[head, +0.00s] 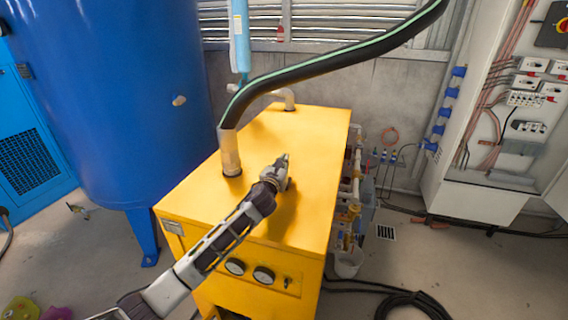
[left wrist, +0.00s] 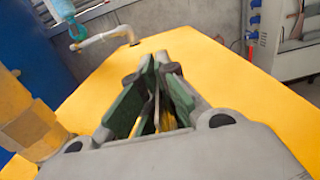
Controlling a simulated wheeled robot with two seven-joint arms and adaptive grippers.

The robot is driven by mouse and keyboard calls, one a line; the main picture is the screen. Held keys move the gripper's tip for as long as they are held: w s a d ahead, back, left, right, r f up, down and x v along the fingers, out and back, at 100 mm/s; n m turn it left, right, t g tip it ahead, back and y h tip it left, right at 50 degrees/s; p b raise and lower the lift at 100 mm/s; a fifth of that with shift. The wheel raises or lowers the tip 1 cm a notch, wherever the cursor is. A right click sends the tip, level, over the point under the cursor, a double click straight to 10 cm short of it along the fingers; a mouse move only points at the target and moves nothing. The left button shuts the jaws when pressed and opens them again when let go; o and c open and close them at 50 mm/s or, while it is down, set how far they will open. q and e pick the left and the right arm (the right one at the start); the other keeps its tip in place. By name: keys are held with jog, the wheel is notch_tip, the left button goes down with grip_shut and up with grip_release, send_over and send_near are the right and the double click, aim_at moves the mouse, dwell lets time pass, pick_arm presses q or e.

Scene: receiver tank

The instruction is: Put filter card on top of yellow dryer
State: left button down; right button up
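The yellow dryer (head: 310,150) is a large box with a flat top in the middle of the head view. Its top also fills much of the left wrist view (left wrist: 225,80). My left gripper (head: 283,160) is over the dryer top, pointing away from me. In the left wrist view its green-padded fingers (left wrist: 160,68) come close together at the tips, with a narrow gap between them. A thin pale strip shows in that gap; I cannot tell whether it is a held card. I see no filter card clearly in either view. My right gripper is not in view.
A pipe with a black hose (head: 300,75) rises from the dryer's left side. A bent pale pipe (head: 290,97) stands at its back edge. A blue tank (head: 125,90) is at left, an open electrical cabinet (head: 490,130) at right. The dryer top's right part is clear.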

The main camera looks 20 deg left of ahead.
pick_arm(q)
jog(key=shift+f, duration=0.1)
jog(key=c, duration=1.6)
grip_release()
jog(key=shift+c, duration=0.2)
jog(key=shift+s, duration=0.15)
jog(key=s+b, duration=0.1)
jog(key=s, duration=1)
jog(key=shift+s+a, duration=0.25)
jog(key=shift+s, duration=0.15)
jog(key=shift+s, duration=0.1)
